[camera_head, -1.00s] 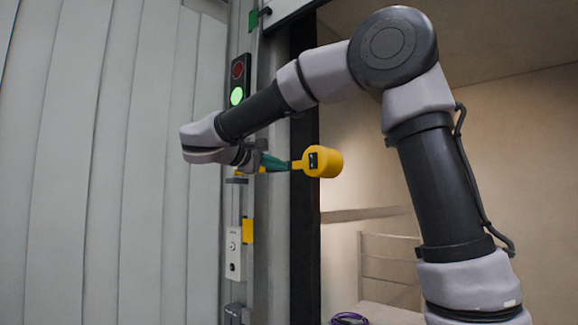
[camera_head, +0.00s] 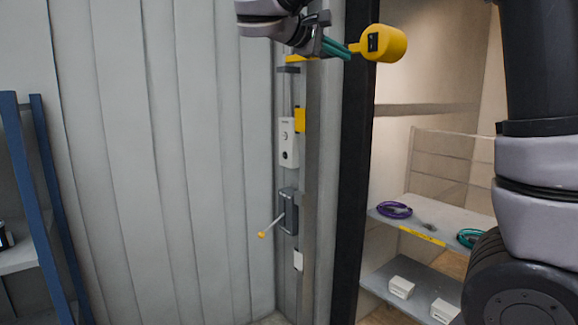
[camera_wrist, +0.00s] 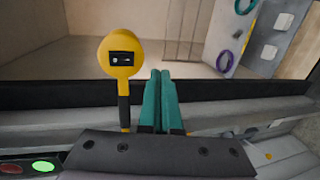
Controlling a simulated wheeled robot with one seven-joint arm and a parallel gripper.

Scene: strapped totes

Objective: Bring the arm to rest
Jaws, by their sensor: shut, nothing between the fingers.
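My gripper (camera_head: 345,50) is at the top of the head view, raised in front of the metal door post. Its two teal fingers lie together, shut and empty. In the wrist view the fingers (camera_wrist: 159,76) point up the picture, side by side. A yellow round piece with a black face (camera_head: 384,43) is close to the fingertips in the head view. In the wrist view this yellow piece (camera_wrist: 119,56) is left of the fingers, apart from them, on a black stem; its mounting is unclear. My upper arm parts are cut off by the frame.
The post carries a white control box (camera_head: 288,143), a yellow block (camera_head: 299,120) and a grey lever box (camera_head: 289,210) with a yellow-tipped lever. A shelf (camera_head: 460,226) with cables stands right, beyond a dark frame. A blue rack (camera_head: 36,190) stands left.

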